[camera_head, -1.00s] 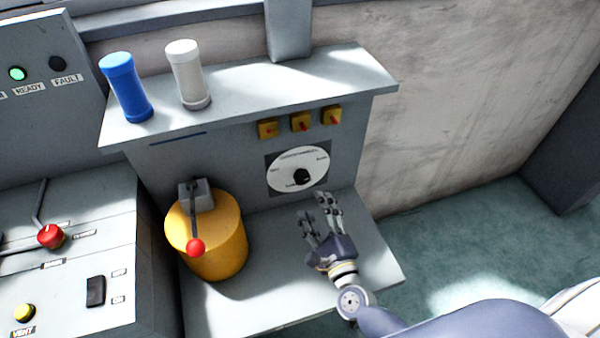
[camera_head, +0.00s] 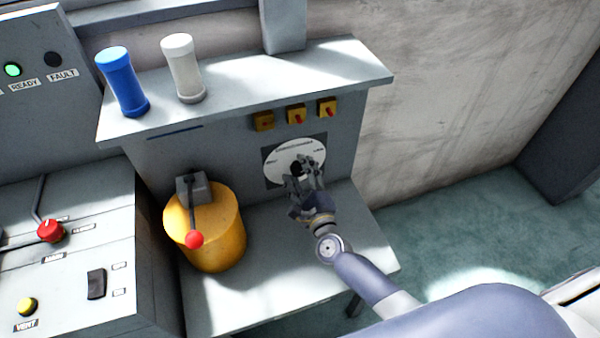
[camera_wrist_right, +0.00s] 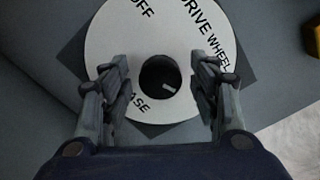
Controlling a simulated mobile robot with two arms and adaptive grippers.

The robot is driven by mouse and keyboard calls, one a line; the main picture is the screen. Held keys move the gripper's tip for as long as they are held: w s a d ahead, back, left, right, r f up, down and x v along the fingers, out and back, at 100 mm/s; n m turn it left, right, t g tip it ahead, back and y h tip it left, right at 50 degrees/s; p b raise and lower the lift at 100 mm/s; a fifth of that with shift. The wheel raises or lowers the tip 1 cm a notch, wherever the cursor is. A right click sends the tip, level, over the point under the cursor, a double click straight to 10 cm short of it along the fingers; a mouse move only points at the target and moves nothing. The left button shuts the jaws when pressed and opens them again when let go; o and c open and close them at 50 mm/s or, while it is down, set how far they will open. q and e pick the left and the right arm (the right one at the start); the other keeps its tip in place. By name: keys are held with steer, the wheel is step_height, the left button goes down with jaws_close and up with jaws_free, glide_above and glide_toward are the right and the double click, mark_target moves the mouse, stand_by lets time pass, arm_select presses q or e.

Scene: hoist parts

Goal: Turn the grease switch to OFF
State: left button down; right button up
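The grease switch is a white round dial (camera_head: 280,168) with a black knob (camera_head: 296,167) on the grey panel. In the right wrist view the dial (camera_wrist_right: 112,38) carries "OFF" at the upper left, "DRIVE WHEEL" at the upper right and a partly hidden label ending in "ASE" at the lower left. The knob (camera_wrist_right: 158,75) has a white mark at its lower right. My right gripper (camera_head: 303,178) is in front of the dial; in the wrist view the gripper (camera_wrist_right: 160,80) is open, its fingers on either side of the knob with gaps. My left gripper is not in view.
Several yellow boxes with red switches (camera_head: 296,114) sit above the dial. A yellow cylinder (camera_head: 220,240) with a red-knobbed lever stands left on the lower shelf (camera_head: 260,290). Blue (camera_head: 122,82) and white (camera_head: 182,68) bottles stand on the upper shelf. A control console (camera_head: 80,280) is at left.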

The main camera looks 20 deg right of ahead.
steer(key=c, duration=0.9)
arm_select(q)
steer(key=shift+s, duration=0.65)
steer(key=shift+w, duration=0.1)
